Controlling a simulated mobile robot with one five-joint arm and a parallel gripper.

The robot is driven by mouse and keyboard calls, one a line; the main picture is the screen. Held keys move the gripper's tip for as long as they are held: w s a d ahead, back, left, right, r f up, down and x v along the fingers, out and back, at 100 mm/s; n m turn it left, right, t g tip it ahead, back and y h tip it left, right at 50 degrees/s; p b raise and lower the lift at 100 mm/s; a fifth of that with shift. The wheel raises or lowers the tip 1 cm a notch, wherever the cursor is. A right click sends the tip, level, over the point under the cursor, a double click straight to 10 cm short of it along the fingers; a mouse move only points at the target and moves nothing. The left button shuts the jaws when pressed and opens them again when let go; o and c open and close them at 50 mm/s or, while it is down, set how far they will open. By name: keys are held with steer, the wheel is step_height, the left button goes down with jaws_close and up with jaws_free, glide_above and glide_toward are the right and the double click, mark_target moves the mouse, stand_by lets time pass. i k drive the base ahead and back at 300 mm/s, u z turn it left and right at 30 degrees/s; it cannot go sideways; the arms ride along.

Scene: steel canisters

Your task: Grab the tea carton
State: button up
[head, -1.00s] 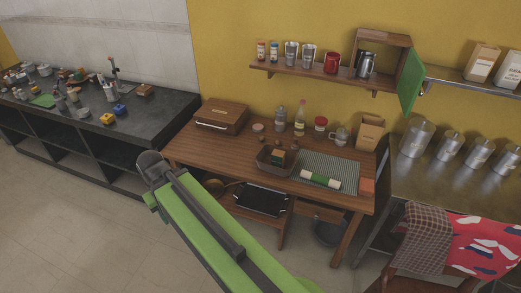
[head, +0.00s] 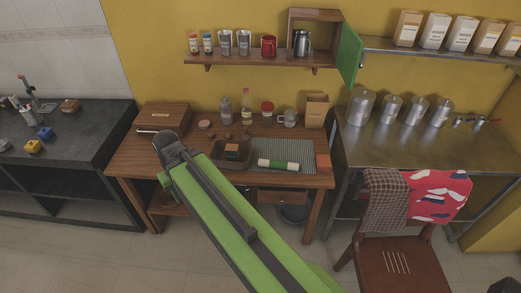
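Several beige and white cartons with labels stand on the steel shelf at the upper right in the head view; one is a beige carton (head: 407,28), another a white carton (head: 434,31). The labels are too small to read, so I cannot tell which is tea. A small green and orange box (head: 232,152) sits in a brown tray (head: 231,166) on the wooden table. A tan carton (head: 315,111) stands at the table's back right. My gripper (head: 171,150) shows as a dark end over the table's left part, apart from the cartons. Its fingers cannot be made out.
The wooden table (head: 140,160) also holds a wooden case (head: 164,117), jars, a bottle and a green-white roll (head: 278,164) on a mat. A green cabinet door (head: 350,50) stands open above. A chair (head: 395,250) stands front right, before the steel counter (head: 440,150).

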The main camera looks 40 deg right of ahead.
mark_target(232, 154)
steer(key=z, duration=0.5)
steer(key=i, duration=0.8)
steer(key=u, duration=1.5)
